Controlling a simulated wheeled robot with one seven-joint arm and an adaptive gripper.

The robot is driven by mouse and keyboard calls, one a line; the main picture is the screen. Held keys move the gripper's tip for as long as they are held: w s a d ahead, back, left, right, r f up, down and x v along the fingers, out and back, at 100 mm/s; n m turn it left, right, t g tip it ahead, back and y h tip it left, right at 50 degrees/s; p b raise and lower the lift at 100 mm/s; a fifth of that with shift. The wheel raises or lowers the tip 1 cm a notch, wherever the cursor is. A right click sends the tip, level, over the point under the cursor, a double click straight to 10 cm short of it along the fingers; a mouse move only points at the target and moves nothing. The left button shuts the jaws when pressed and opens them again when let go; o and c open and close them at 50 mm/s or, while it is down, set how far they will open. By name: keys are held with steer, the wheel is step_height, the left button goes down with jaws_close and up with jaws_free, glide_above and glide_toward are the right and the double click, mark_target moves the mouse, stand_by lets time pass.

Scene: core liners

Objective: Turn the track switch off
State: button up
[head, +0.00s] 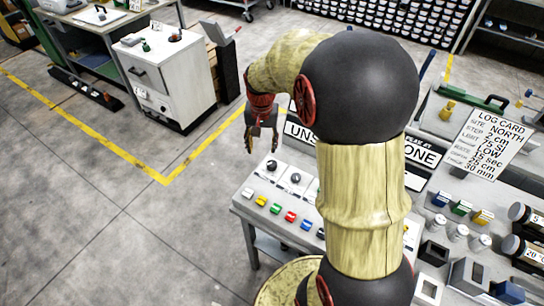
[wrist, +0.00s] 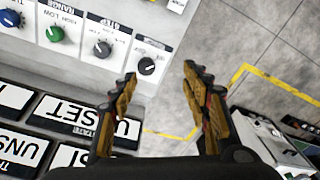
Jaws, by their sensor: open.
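My gripper (head: 261,146) hangs open and empty above the left end of the grey control bench. In the wrist view its fingers (wrist: 160,75) are spread apart over the bench edge and floor. An upside-down panel (wrist: 118,22) shows there, with a black knob (wrist: 147,66) closest to the fingertips. The label by that knob is too small to read. A grey-black knob (wrist: 103,49) sits beside it under a STEP label. In the head view two dark knobs (head: 271,166) (head: 295,178) show below my gripper. I cannot tell which control is the track switch.
A green knob (wrist: 56,34) and a blue knob (wrist: 10,18) sit farther along the panel. Word plates (wrist: 75,116) stand near the fingers. A log card (head: 489,142) stands at right. A white cabinet (head: 163,77) stands at left; floor between is clear.

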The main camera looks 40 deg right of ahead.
steer(key=m+g, duration=0.1)
steer(key=m, duration=0.1)
glide_above(272, 163)
step_height(272, 163, down, 6)
steer(key=shift+r+p, duration=0.1)
steer(key=shift+p, duration=0.35)
step_height(272, 163, down, 8)
steer(key=shift+r+b, duration=0.1)
steer(key=shift+b, duration=0.75)
steer(key=shift+c, duration=0.9)
steer(key=c, duration=1)
steer(key=shift+o, duration=0.2)
